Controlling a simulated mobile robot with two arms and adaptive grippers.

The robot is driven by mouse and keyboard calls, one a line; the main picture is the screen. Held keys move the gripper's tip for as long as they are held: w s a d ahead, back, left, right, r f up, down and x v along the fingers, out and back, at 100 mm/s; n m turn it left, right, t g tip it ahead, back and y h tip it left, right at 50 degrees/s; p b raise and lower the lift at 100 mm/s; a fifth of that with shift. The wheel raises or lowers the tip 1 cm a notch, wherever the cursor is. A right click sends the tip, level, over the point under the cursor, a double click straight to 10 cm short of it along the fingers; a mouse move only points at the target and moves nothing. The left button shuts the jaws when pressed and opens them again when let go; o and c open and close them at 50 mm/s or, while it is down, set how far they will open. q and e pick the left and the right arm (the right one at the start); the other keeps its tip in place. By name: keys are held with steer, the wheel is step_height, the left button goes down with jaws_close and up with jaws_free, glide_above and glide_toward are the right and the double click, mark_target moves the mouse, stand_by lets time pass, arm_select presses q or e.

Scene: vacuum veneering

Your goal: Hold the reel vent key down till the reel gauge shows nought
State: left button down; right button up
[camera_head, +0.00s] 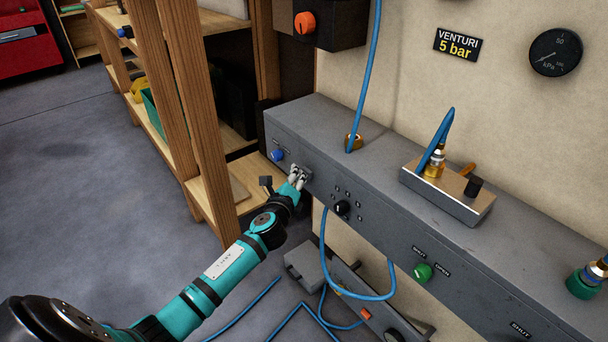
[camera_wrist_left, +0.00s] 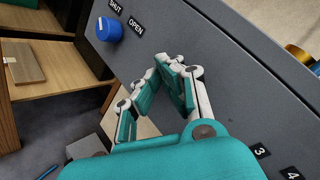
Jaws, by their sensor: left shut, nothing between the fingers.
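My left gripper (camera_head: 297,174) is shut and empty at the front face of the long grey manifold box (camera_head: 405,210), right of a blue knob (camera_head: 278,155). In the left wrist view its fingertips (camera_wrist_left: 168,66) meet close to the grey face, below and right of the blue knob (camera_wrist_left: 109,29); I cannot tell whether they touch the face. No key marked as the reel vent shows; one could be hidden behind the fingers. A round black gauge (camera_head: 555,52) marked kPa hangs on the wall; its label does not name the reel and its reading is too small to tell.
A black selector knob (camera_head: 342,208) and a green knob (camera_head: 422,272) sit along the box's front. A metal block (camera_head: 447,190) with a blue hose stands on top. A wooden shelf (camera_head: 205,120) is close on the left. Blue hoses (camera_head: 328,268) loop below.

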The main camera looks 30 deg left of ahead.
steer(key=shift+w+r, duration=0.1)
steer(key=shift+w, duration=0.2)
stand_by(2.0)
arm_select(q)
steer(key=shift+s, duration=0.15)
arm_select(e)
steer(key=shift+s, duration=0.2)
arm_select(q)
steer(key=s+a+p, duration=0.1)
steer(key=s+a, duration=0.1)
steer(key=s, duration=0.4)
steer(key=shift+a+p, duration=0.3)
arm_select(e)
steer(key=f, duration=0.1)
steer(key=s+f, duration=0.1)
steer(key=f, duration=0.1)
steer(key=s+f, duration=0.1)
steer(key=f, duration=0.1)
steer(key=shift+s+d, duration=0.15)
steer(key=shift+s, duration=0.05)
stand_by(0.3)
